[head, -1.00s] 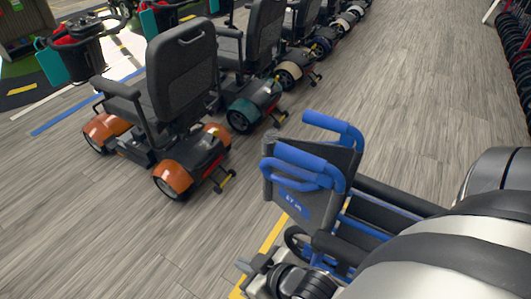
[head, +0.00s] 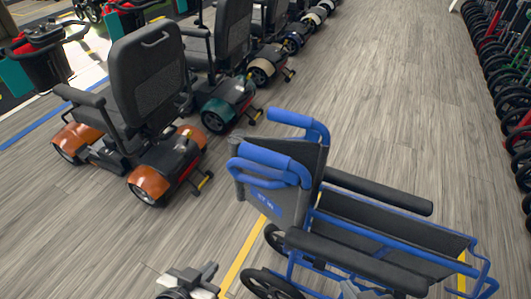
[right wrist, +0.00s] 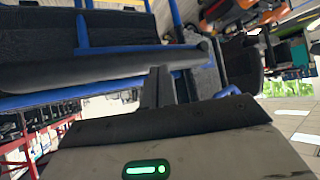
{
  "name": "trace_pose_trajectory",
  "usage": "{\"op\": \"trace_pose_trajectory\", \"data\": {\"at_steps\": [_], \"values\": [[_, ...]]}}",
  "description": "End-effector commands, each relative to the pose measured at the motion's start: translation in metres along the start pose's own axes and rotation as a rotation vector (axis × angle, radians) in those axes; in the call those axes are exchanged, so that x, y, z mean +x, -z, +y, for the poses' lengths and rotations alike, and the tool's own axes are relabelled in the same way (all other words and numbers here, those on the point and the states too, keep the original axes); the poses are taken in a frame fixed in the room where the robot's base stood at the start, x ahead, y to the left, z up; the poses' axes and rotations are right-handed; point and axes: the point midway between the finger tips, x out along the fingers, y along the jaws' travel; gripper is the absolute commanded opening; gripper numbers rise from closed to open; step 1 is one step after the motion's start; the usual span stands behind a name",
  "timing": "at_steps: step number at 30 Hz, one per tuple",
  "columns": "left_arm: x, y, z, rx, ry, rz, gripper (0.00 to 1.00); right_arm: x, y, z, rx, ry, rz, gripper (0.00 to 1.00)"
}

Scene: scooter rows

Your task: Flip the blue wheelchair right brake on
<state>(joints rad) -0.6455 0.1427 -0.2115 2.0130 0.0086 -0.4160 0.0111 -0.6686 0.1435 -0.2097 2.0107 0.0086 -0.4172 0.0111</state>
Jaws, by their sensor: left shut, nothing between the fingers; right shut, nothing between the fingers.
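The blue wheelchair (head: 282,160) stands at the lower right of the head view, its back and push handles toward the left. Its near armrest (head: 345,262) is dark. My left gripper (head: 197,274) is shut and empty at the bottom, over the floor to the left of the near wheel (head: 268,284). My right gripper (right wrist: 158,78) is shut and empty in the right wrist view, close to a dark armrest and blue tubes (right wrist: 125,50) of the wheelchair. I cannot tell whether it touches them. I cannot make out the brake lever in either view.
An orange scooter (head: 150,185) and a teal scooter (head: 222,105) stand in a row at the left and back. A rack of dark wheels (head: 510,110) lines the right edge. Wooden floor lies open behind the wheelchair. A yellow line (head: 243,252) runs beside it.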

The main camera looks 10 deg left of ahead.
Motion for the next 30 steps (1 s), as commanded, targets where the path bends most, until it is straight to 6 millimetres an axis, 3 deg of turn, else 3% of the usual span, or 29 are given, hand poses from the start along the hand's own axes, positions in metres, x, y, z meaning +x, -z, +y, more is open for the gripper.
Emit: {"op": "trace_pose_trajectory", "data": {"at_steps": [11, 14, 19, 24, 27, 30], "values": [[-0.001, -0.004, -0.002, -0.009, -0.004, -0.008, 0.0, 0.004, 0.009, 0.001, -0.004, 0.0, 0.02, 0.0], [0.01, 0.024, -0.015, -0.042, -0.024, 0.058, 0.0, 0.005, 0.008, 0.001, -0.004, 0.0, 0.02, 0.0], [0.027, 0.114, -0.05, -0.15, -0.104, 0.25, 0.0, 0.006, 0.006, 0.001, -0.003, 0.001, 0.021, 0.0], [0.024, 0.19, -0.074, -0.234, -0.186, 0.406, 0.0, 0.006, 0.006, 0.0, -0.001, 0.003, 0.025, 0.0], [0.02, 0.211, -0.081, -0.26, -0.213, 0.45, 0.0, 0.005, 0.007, -0.001, 0.0, 0.004, 0.026, 0.0], [0.018, 0.217, -0.082, -0.27, -0.222, 0.462, 0.0, 0.004, 0.006, -0.001, 0.0, 0.004, 0.025, 0.0]]}}
